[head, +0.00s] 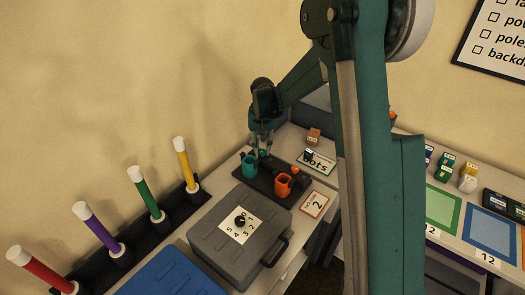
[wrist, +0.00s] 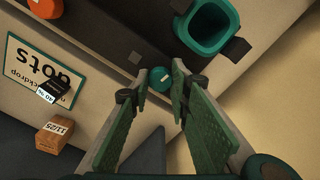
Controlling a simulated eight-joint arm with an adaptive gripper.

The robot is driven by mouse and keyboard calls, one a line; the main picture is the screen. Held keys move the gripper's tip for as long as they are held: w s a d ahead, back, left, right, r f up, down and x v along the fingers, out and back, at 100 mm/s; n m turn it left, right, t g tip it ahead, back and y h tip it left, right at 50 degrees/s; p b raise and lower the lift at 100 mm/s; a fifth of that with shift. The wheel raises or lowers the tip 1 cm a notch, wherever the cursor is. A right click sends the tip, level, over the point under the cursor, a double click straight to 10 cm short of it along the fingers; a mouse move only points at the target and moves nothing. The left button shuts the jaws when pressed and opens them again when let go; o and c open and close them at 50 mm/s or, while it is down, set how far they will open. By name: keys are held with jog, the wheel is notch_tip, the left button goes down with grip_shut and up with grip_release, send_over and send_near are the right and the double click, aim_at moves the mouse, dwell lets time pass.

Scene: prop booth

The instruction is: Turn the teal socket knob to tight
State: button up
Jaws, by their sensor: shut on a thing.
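The teal socket (head: 249,166) is an open cup on a dark base (head: 262,184). It also shows in the wrist view (wrist: 207,27), at the top, with dark blocks at its sides. Its small round teal knob (wrist: 158,79) has a pale mark on top and sits between my fingertips. My gripper (head: 262,150) points down beside the teal socket, and in the wrist view its two green-padded fingers (wrist: 166,82) are shut on the knob. A tight mark cannot be made out. In the head view my fingers largely hide the knob.
An orange socket (head: 283,186) stands on the same base. A "dots" card (head: 318,163) with a small black box (head: 308,154), and a brown block (head: 313,136), lie behind it. A grey case (head: 215,240) with a dial is in front. Coloured tubes (head: 146,192) stand left.

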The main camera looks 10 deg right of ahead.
aim_at(263, 151)
jog(key=shift+m, duration=2)
jog(key=o, duration=0.9)
jog(key=shift+r, duration=0.1)
jog(key=shift+r, duration=5.9)
jog(key=shift+s, duration=0.1)
